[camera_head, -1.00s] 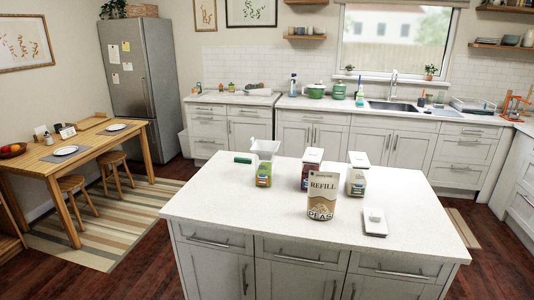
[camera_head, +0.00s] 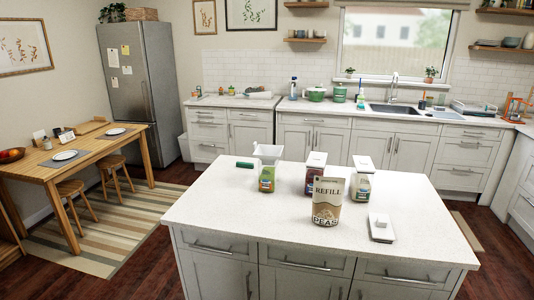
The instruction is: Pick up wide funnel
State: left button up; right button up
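A wide, pale, square-mouthed funnel (camera_head: 267,152) sits on top of a container with a green and white label (camera_head: 266,181), at the left of the objects on the kitchen island. Whether its spout goes into the container is too small to tell. Neither of my grippers is in view.
On the island (camera_head: 210,205) are a green cylindrical item (camera_head: 244,163), a dark red container (camera_head: 315,175), a white-lidded container (camera_head: 362,180), a REFILL peas pouch (camera_head: 327,202) and a flat white lid (camera_head: 381,228). The island's left and front parts are clear.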

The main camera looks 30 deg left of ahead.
aim_at(268, 153)
jog(key=i+j+z, duration=0.25)
jog(key=j, duration=1.15)
jog(key=k+j+z, duration=0.1)
jog(key=j+z, duration=0.2)
jog(key=j, duration=1.05)
